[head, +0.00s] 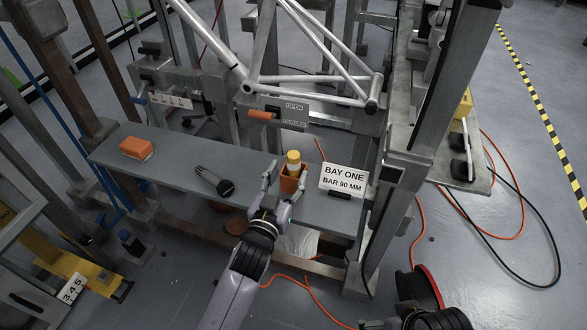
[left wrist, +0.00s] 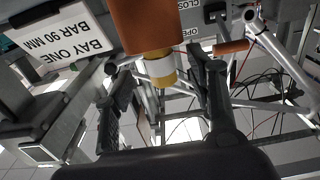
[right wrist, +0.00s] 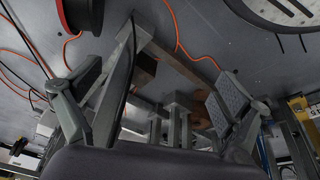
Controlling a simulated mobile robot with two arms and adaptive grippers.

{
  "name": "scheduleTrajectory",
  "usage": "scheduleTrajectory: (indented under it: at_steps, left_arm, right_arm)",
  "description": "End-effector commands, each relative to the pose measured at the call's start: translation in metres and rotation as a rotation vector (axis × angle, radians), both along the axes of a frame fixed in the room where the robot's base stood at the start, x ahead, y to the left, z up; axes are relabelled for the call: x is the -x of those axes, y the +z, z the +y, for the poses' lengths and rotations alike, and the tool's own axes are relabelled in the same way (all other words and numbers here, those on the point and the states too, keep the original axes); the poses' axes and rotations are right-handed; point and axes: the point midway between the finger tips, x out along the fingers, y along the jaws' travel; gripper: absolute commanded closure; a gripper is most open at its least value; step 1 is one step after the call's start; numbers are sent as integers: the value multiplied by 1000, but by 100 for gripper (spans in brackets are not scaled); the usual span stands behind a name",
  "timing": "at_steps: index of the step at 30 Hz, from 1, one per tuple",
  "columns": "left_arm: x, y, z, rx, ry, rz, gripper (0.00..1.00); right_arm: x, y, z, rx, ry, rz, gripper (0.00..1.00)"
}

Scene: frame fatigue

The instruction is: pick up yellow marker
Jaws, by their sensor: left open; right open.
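The yellow marker (head: 293,157) has a yellow top and a white band. It stands upright in an orange-brown cup (head: 290,184) on the grey bench; the cup hides its lower part. My left gripper (head: 285,180) is open, with its fingers on either side of the cup in the head view. In the left wrist view the marker (left wrist: 160,76) and cup (left wrist: 153,25) appear upside down, with the marker's end between the open fingers (left wrist: 160,65). Contact is not visible. My right gripper (right wrist: 150,85) is open and empty, away from the bench over the floor.
A BAY ONE sign (head: 343,179) stands close right of the cup. A black-headed tool (head: 213,181) and an orange block (head: 136,148) lie on the bench (head: 175,164) to the left. A silver bike frame (head: 310,78) and metal posts rise behind. Cables cross the floor at right.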

Motion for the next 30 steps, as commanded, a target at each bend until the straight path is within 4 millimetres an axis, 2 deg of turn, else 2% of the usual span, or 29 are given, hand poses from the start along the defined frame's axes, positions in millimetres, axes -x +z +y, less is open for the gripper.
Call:
scheduleTrajectory:
  at_steps: [4,9,18,30]
  left_arm:
    - [-25,0,-8,0,-1,-3,49]
    - [-44,0,-15,1,0,-1,49]
    - [-47,0,-16,1,0,0,50]
    - [-47,0,-15,0,0,0,76]
  right_arm:
    - [5,11,-1,0,-1,-9,5]
    - [4,5,-1,0,-1,-7,5]
    - [4,5,-1,0,-1,-7,5]
    - [4,5,-1,0,0,-6,5]
